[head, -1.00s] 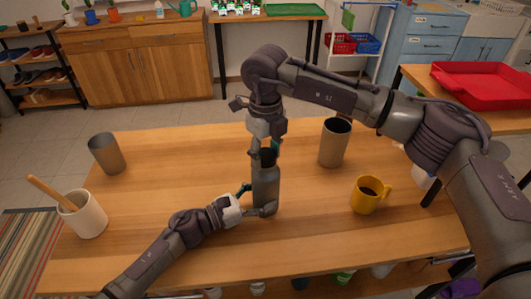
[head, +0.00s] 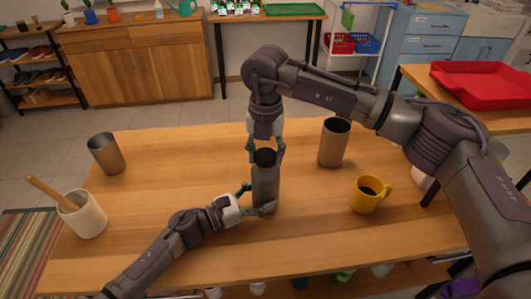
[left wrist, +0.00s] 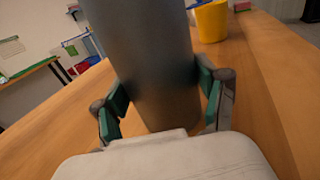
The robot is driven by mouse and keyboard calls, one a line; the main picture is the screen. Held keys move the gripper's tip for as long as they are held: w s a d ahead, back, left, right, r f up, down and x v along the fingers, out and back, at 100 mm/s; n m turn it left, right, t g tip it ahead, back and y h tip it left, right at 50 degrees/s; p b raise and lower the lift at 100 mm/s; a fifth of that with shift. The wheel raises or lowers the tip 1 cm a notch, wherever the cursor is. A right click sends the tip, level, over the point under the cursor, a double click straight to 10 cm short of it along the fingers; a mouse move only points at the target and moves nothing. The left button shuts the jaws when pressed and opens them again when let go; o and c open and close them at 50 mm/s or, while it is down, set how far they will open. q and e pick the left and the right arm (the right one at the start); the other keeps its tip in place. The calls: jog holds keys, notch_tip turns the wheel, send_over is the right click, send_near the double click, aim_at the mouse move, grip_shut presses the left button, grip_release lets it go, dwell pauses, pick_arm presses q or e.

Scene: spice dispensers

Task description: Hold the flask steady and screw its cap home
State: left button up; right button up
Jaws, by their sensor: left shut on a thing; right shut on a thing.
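The grey flask (head: 265,188) stands upright on the wooden table. My left gripper (head: 258,200) is shut around its lower body from the left. The left wrist view shows the flask body (left wrist: 155,60) between the green-padded fingers of my left gripper (left wrist: 163,98). My right gripper (head: 266,150) points down from above and is shut on the cap, one finger on each side. Whether the cap is fully seated cannot be seen. The flask's top lies outside the left wrist view.
A yellow mug (head: 367,195) and a grey-brown cup (head: 334,143) stand right of the flask. Another cup (head: 106,154) and a white crock (head: 84,215) with a wooden handle stand left. The table's front and left-middle are clear.

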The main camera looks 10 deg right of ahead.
aim_at(266, 154)
jog(key=shift+f+m, duration=0.15)
jog(key=shift+m, duration=0.75)
jog(key=m, duration=0.2)
jog(key=shift+m, duration=0.4)
jog(key=m, duration=0.2)
jog(key=shift+m, duration=0.4)
jog(key=shift+c, duration=1.1)
jog(key=shift+m, duration=1.2)
grip_shut()
jog(key=o, duration=1.5)
grip_release()
notch_tip(266, 154, up, 12)
jog(key=shift+r, duration=0.1)
